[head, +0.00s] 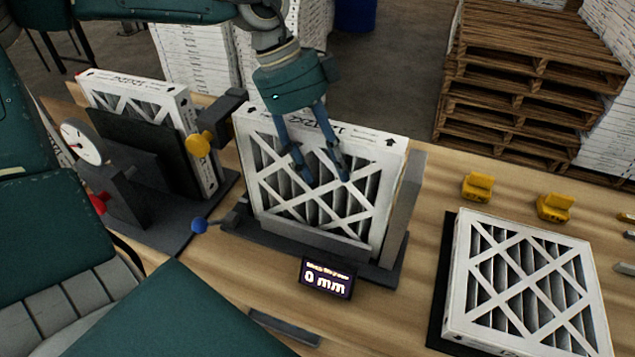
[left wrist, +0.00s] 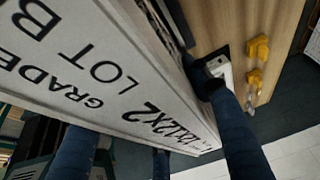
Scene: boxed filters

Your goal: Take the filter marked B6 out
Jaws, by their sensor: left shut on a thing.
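A white-framed pleated filter (head: 310,215) stands upright in a dark grey slotted fixture (head: 300,247) in the middle of the bench. My left gripper (head: 323,172) reaches down from above and is shut on this filter. In the left wrist view the filter's edge (left wrist: 100,70) fills the upper left, printed with "GRADE", "LOT B" and a 12X12X2 size. The character after the B is cut off, so I cannot confirm B6. My right gripper is not in view.
A display (head: 327,278) in front of the fixture reads 0 mm. A second filter (head: 140,85) stands in a gauge fixture (head: 125,175) at left. Another filter (head: 520,285) lies flat at right. Yellow blocks (head: 478,186) sit behind it. Pallets (head: 530,80) are stacked beyond the bench.

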